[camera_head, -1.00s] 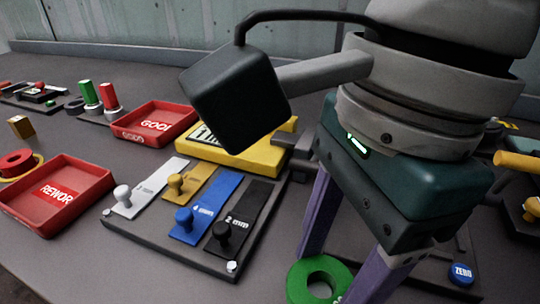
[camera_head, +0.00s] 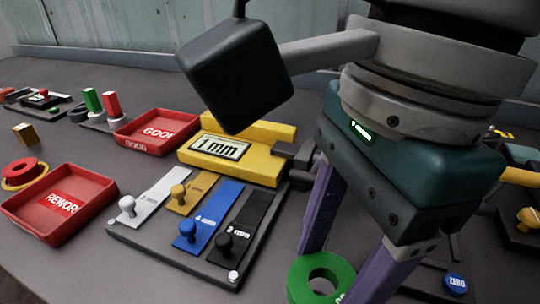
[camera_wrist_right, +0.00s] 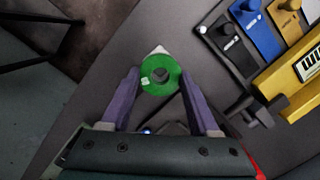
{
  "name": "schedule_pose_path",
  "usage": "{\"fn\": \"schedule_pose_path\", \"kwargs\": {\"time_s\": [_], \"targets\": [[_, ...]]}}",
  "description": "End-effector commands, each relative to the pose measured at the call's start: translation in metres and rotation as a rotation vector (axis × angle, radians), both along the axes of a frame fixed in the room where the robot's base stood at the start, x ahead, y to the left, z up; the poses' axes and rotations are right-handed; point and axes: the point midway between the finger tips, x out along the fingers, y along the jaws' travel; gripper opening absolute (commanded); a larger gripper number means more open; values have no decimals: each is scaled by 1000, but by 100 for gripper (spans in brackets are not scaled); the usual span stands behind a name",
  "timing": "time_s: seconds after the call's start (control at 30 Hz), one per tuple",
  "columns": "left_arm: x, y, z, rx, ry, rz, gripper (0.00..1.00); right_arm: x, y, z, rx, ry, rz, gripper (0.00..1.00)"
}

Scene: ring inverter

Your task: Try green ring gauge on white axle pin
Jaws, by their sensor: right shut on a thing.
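The green ring gauge (camera_head: 337,266) is at the bottom of the head view, between the purple fingers of my right gripper (camera_head: 335,262). In the right wrist view the green ring (camera_wrist_right: 174,84) sits between the two fingertips (camera_wrist_right: 161,80), with its hole facing the camera. My right gripper is shut on it. A small whitish corner (camera_wrist_right: 159,51) shows just beyond the ring; I cannot tell what it belongs to. I cannot make out a white axle pin in either view. My left gripper is not in view.
A dark board (camera_head: 150,243) holds white, yellow, blue and black knobbed strips. Behind it stands a yellow gauge reading 1 mm (camera_head: 220,147). Red GOOD (camera_head: 135,148) and REWORK (camera_head: 30,222) trays stand to the left. A blue ZERO button (camera_head: 455,283) is at right.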

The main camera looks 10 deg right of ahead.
Motion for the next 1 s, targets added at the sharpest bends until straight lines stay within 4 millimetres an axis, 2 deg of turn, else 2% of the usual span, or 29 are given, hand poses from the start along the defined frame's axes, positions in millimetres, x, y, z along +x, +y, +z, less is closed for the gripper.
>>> {"fn": "schedule_pose_path", "kwargs": {"time_s": [0.6,1.0], "targets": [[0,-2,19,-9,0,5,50,0,0,29,0,-1,0,0],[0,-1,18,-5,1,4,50,2,-1,29,0,-1,-5,0]]}}
